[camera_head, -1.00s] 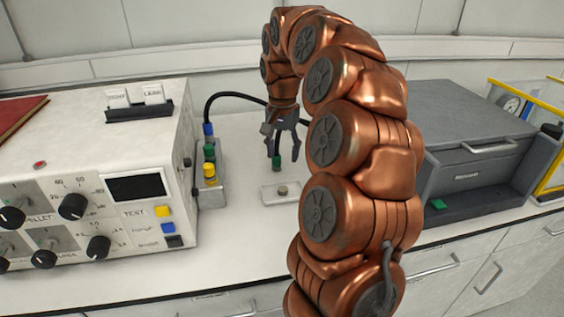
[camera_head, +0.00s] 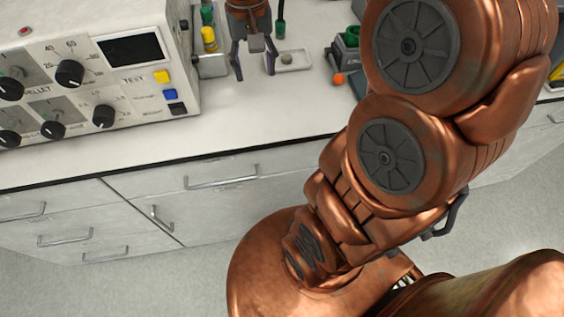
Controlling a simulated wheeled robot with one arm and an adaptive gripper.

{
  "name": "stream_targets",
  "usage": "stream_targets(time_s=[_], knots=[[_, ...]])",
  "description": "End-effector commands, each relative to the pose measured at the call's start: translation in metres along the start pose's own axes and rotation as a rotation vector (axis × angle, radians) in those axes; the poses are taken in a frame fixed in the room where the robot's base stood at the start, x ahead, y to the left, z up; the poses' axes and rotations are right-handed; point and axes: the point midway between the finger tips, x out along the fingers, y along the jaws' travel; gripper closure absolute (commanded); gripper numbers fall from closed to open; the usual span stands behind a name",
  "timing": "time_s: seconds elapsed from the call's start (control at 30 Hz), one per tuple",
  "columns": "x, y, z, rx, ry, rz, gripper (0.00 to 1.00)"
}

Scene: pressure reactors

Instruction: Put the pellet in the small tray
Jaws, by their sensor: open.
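The small tray (camera_head: 301,67) is a shallow pale dish on the white bench, right of the instrument. A small grey-brown round piece (camera_head: 287,58) sits in it and looks like the pellet, though it is too small to be sure. My gripper (camera_head: 254,75) points down with its two dark fingers spread apart and nothing between them. In the picture it is just left of the tray, with its right fingertip close to the tray's left edge. Its height above the bench cannot be told.
The instrument (camera_head: 95,85) with knobs and a dark screen stands at left. Coloured fittings (camera_head: 208,38) stand beside it. The front bench (camera_head: 245,120) is clear.

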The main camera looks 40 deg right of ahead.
Motion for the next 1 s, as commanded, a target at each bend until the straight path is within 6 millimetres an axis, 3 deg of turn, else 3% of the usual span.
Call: stream_targets(time_s=[0.23,0.53,0.73,1.0], knots=[[0.026,-0.011,0.078,-0.185,-0.036,0.02,0.46],[0.067,-0.003,0.162,-0.342,-0.085,0.031,0.46],[0.084,0.002,0.19,-0.389,-0.101,0.032,0.46],[0.087,0.004,0.195,-0.399,-0.103,0.031,0.46]])
